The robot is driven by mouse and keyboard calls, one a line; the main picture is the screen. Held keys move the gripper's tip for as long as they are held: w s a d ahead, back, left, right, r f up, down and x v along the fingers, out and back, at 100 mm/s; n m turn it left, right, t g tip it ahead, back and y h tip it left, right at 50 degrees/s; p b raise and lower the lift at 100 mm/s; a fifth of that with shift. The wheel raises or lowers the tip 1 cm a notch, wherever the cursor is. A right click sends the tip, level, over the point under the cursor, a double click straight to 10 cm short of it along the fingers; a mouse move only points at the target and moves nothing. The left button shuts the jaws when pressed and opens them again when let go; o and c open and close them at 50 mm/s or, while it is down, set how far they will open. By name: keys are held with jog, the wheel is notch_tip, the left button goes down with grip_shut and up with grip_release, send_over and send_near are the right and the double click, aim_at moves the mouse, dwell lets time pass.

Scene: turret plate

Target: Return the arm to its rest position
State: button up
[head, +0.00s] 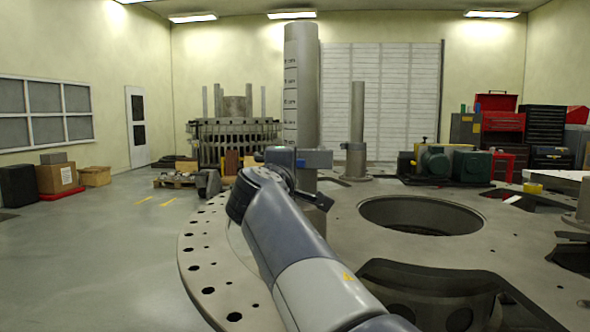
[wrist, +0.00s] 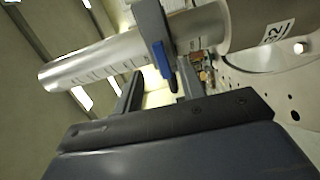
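My arm extends forward over the plate in the head view, from the bottom middle toward the tall grey column. My gripper (head: 316,181) overlaps the lower part of the column (head: 301,85) in that view.
The round plate (head: 212,290) has a large round hole (head: 422,215) and cut-outs. A thinner post (head: 357,130) and green motors (head: 453,165) stand beyond. Boxes (head: 57,178) sit by the left wall. The floor at left is clear.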

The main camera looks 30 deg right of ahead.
aim_at(299, 163)
jog(key=shift+v, duration=1.1)
jog(key=p+x, duration=0.1)
jog(key=x, duration=1)
jog(key=shift+s+a, duration=0.1)
jog(key=shift+s, duration=0.05)
